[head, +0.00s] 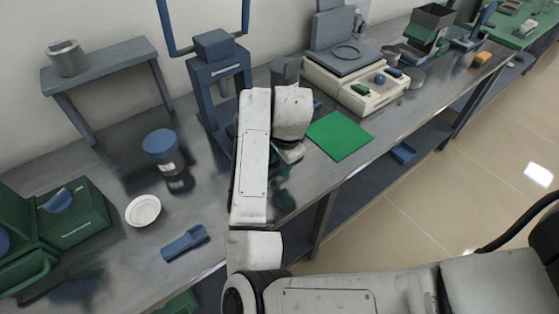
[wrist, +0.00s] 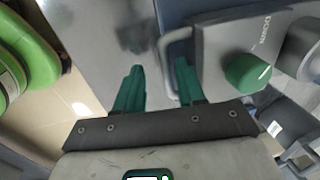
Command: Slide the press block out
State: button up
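The blue press frame (head: 208,98) stands on the bench behind my arm, with a dark blue block (head: 213,44) at its top. My arm hides part of its lower right side. In the wrist view a grey-blue body (wrist: 222,43) carries a loop handle (wrist: 170,55), a green knob (wrist: 247,72) and lettering that reads DOWN upside down. I cannot tell for sure which part is the press block. My gripper (wrist: 160,75) is open, with two green fingers apart. The handle is close to the right fingertip; I cannot tell whether they touch. Nothing is held between the fingers.
A green mat (head: 340,136) and a scale (head: 355,82) lie to the right of my arm. A blue-lidded jar (head: 162,145), a white dish (head: 143,211), a blue tool (head: 185,243) and a green case (head: 75,215) are to the left. Bare bench shows between them.

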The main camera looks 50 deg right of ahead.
jog(key=shift+r, duration=0.1)
jog(key=shift+r, duration=0.35)
notch_tip(320, 180, up, 10)
jog(key=s+p, duration=0.1)
jog(key=s, duration=0.1)
jog(key=shift+a+f, duration=0.15)
jog(key=shift+a, duration=0.1)
dwell(0.3)
